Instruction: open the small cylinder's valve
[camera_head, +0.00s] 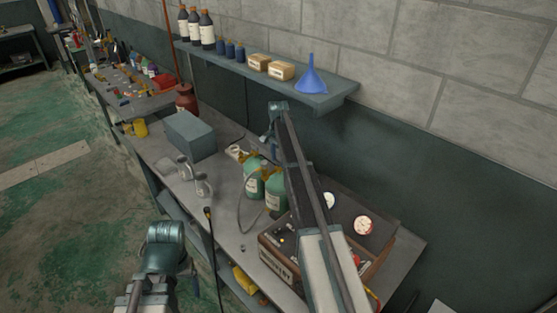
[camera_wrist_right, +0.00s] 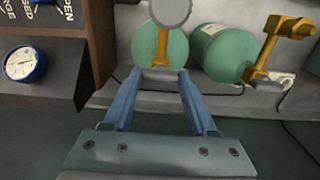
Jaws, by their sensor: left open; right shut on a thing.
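Two green cylinders with gold valves stand close together on the workbench. In the wrist view, my right gripper (camera_wrist_right: 165,76) is shut on the grey handle of the gold valve (camera_wrist_right: 162,48) on the cylinder (camera_wrist_right: 146,46) nearer the case. That cylinder (camera_head: 273,194) is partly behind my right arm in the head view. The other cylinder (camera_wrist_right: 222,55) is beside it, its gold valve free; it also shows in the head view (camera_head: 254,183). I cannot tell how far the held valve is turned. My left gripper (camera_head: 190,280) is low, before the bench, apart from the cylinders; its fingers are hard to make out.
A wooden case with a dark gauge panel (camera_wrist_right: 28,92) stands beside the cylinders. A grey box (camera_head: 190,136) and a red container (camera_head: 186,99) stand farther left on the bench. A wall shelf (camera_head: 315,103) holds bottles and a blue funnel (camera_head: 311,78). Open floor lies left.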

